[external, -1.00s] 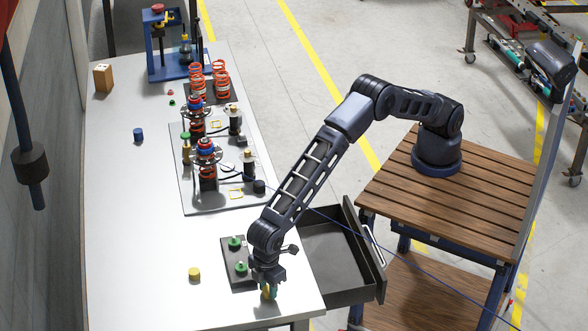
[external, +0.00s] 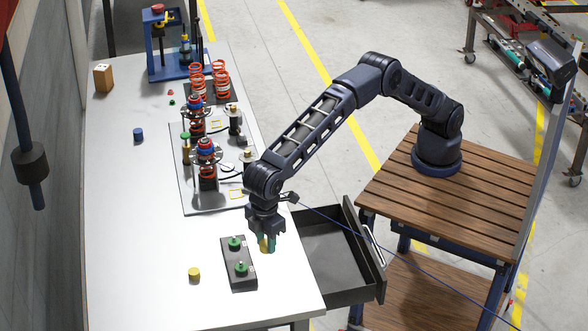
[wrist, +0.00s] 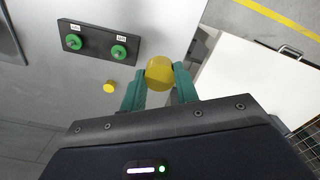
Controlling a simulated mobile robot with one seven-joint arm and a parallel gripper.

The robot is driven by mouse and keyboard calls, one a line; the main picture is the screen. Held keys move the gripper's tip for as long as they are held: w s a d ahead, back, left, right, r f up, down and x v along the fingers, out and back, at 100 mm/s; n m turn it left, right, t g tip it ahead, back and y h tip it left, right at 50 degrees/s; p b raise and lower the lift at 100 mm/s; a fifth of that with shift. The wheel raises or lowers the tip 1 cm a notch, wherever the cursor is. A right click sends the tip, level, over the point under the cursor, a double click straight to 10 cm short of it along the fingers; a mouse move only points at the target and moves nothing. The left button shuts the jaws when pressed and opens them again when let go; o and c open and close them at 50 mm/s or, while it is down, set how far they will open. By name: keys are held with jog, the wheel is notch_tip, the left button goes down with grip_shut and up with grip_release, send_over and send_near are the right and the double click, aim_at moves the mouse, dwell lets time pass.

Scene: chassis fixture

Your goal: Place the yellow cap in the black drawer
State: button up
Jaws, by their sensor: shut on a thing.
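My gripper (external: 267,243) is shut on a yellow cap (wrist: 159,73), held between its two green fingertips. The held cap also shows in the external view (external: 265,246), where it appears above the table beside the black plate. The black drawer (external: 378,283) stands pulled out from the table's right side, to the right of my gripper. Its visible floor looks empty. A second yellow cap (external: 194,274) lies on the table to the left, and shows in the wrist view (wrist: 109,87).
A black plate (external: 240,281) with two green knobs sits near the table's right edge. A fixture board (external: 189,206) with red springs is behind it. A blue cap (external: 138,135) and a wooden block (external: 103,78) lie farther back. The table's front left is mostly clear.

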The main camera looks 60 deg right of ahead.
jog(key=shift+d+r, duration=0.15)
jog(key=shift+r, duration=0.35)
jog(key=d+f, duration=0.7)
jog(key=d, duration=0.4)
jog(key=m, duration=0.1)
send_over(325, 269)
notch_tip(325, 269, down, 7)
notch_tip(325, 269, down, 20)
jog(key=shift+w+d+r, duration=0.1)
jog(key=o, duration=0.9)
jog(key=shift+o, duration=0.2)
notch_tip(325, 269, up, 12)
